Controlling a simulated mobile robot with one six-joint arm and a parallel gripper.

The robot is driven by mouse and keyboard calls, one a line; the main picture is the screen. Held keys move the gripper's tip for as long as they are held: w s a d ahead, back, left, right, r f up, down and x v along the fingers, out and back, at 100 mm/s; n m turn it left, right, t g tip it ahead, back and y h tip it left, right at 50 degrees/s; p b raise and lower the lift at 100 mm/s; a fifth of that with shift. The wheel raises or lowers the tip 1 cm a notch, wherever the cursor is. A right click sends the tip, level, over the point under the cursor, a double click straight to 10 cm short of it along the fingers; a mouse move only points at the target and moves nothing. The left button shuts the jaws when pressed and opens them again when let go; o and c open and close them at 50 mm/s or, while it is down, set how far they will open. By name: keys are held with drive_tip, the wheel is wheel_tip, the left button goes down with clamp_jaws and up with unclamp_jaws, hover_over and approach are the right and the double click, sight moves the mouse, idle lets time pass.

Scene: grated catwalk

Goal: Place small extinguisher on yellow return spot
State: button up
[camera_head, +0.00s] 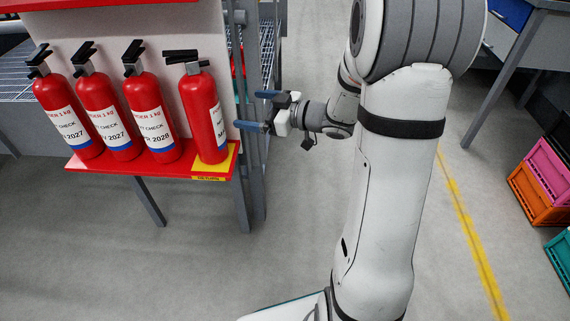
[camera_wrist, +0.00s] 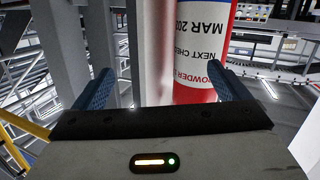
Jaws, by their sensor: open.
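The small red extinguisher (camera_head: 206,115) with a black handle stands at the right end of the red shelf, its base over the yellow return spot (camera_head: 231,154). Its label is turned mostly to the right. My gripper (camera_head: 254,110) is open and empty, just right of the extinguisher with a gap between them. Its blue fingers point left toward the body. In the wrist view, a red extinguisher (camera_wrist: 196,95) with a white label shows upside down beyond the open gripper (camera_wrist: 164,76), nearer the right finger. The part of the spot under the base is hidden.
Several similar extinguishers (camera_head: 147,112) stand in a row to the left on the red shelf (camera_head: 130,167). Grey posts (camera_head: 246,190) rise at the shelf's right end, close to my gripper. Coloured crates (camera_head: 541,190) stand at far right. The floor between is clear.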

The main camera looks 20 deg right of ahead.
drive_tip(key=w+d+m+t+h, duration=0.2)
drive_tip(key=d+m+h, duration=0.3)
drive_tip(key=h, duration=0.4)
drive_tip(key=s+d+f+m+g+h, duration=0.1)
drive_tip(key=s+d+m+g+h, duration=0.3)
drive_tip(key=s, duration=0.3)
drive_tip(key=s+a+f+m+g, duration=0.1)
drive_tip(key=s+a+g, duration=0.1)
drive_tip(key=s, duration=0.8)
drive_tip(key=s+a+f+m+g, duration=0.1)
drive_tip(key=s+a+g, duration=0.2)
drive_tip(key=s, duration=0.6)
drive_tip(key=shift+s+a+f+g, duration=0.2)
drive_tip(key=shift+s+f+g, duration=0.2)
drive_tip(key=shift+g, duration=0.7)
